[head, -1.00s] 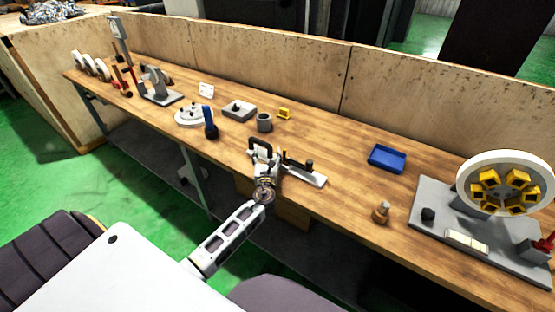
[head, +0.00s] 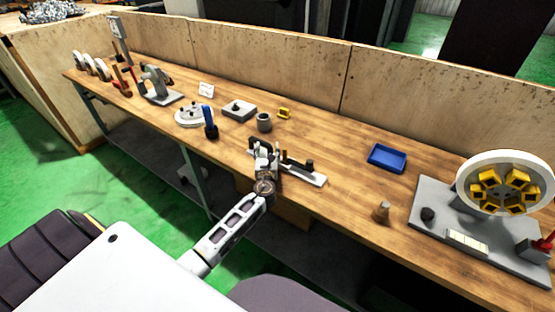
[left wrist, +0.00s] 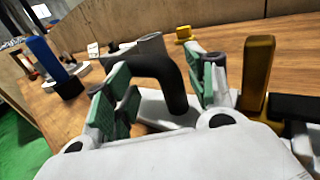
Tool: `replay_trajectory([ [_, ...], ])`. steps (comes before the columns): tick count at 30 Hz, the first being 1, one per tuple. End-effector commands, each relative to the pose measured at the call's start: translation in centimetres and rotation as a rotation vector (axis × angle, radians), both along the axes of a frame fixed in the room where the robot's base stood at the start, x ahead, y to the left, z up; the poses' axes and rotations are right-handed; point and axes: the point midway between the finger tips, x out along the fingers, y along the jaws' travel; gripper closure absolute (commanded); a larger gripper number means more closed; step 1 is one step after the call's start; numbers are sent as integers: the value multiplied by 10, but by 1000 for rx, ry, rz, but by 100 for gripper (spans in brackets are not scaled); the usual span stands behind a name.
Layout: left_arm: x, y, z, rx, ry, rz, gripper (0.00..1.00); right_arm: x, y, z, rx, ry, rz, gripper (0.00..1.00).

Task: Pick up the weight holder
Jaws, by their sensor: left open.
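A pale fixture (head: 312,179) with a black arched handle lies near the front edge of the wooden bench. I take it for the weight holder, though no label shows. In the left wrist view the black handle (left wrist: 172,75) rises between the green finger pads. A brass-coloured post (left wrist: 257,78) and a black block stand to its right. My left gripper (head: 262,158) is open, with its fingers on either side of the handle. It also shows in the left wrist view (left wrist: 163,85). I see no clear grip on the handle. My right gripper is not in view.
A grey cup (head: 264,122), a grey tray (head: 239,110) and a blue-handled tool (head: 209,122) stand beyond and left. A blue tray (head: 386,158), a brown cone-shaped piece (head: 381,212) and a large wheel stand (head: 430,195) are right. The bench between fixture and blue tray is clear.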

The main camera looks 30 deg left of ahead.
Motion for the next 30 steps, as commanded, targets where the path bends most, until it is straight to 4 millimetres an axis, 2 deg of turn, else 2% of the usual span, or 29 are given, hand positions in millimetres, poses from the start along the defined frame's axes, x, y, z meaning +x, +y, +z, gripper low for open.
replay_trajectory([
  [1, 0, 0, 0, 0, 0, -1, 56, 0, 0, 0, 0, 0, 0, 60],
  [9, 0, 0, 0, 0, 0, -1, 91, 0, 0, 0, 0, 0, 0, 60],
  [12, 0, 0, 0, 1, 0, -1, 100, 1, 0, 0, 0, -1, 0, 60],
  [30, 1, 0, 4, 2, -3, -1, 100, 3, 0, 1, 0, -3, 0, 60],
])
